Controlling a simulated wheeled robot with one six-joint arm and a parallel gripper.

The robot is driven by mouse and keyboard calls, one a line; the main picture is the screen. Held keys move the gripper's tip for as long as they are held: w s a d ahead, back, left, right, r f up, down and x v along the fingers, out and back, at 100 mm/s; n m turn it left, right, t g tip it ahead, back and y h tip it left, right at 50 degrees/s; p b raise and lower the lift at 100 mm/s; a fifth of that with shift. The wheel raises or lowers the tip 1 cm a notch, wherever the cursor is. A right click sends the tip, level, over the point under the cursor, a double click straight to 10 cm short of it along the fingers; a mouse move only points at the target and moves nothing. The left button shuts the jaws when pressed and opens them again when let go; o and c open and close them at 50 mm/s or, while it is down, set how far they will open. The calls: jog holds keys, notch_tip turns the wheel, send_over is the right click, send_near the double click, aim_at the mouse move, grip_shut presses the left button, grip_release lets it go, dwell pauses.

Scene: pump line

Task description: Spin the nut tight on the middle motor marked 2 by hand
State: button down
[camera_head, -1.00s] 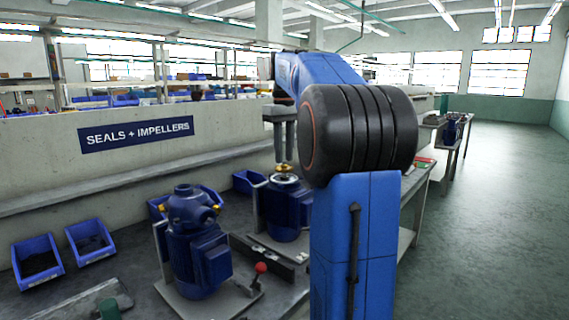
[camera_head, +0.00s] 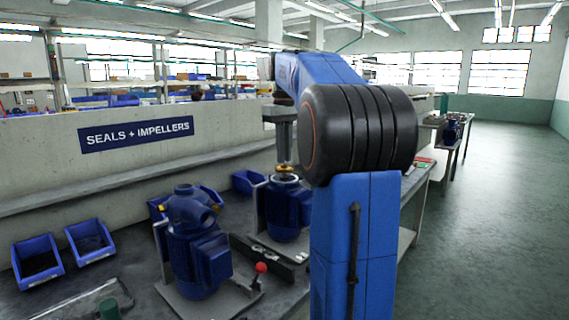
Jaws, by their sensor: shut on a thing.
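A blue motor (camera_head: 287,213) stands upright on a plate on the bench, left of my arm; its number cannot be read. A ring on its top shows pale and gold. My gripper (camera_head: 285,160) points straight down over the motor's top. It is shut on a small brass nut (camera_head: 285,169) at the top centre of the motor. The jaws look like one narrow grey column, so the gap between them is hidden. Whether the nut is seated cannot be told at this size. My arm hides the area right of the motor.
Another blue motor with a rounded pump head (camera_head: 196,240) stands in front, to the left. A red-knobbed lever (camera_head: 260,268) is beside it. Blue bins (camera_head: 38,260) lie at the left. A low wall with a sign (camera_head: 137,134) runs behind. The floor (camera_head: 495,230) at right is clear.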

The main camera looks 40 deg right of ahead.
jog(key=m, duration=0.4)
jog(key=shift+m, duration=1.5)
jog(key=shift+m, duration=1.1)
jog(key=m, duration=0.4)
jog(key=shift+m, duration=0.4)
jog(key=m, duration=0.3)
jog(key=shift+m, duration=2)
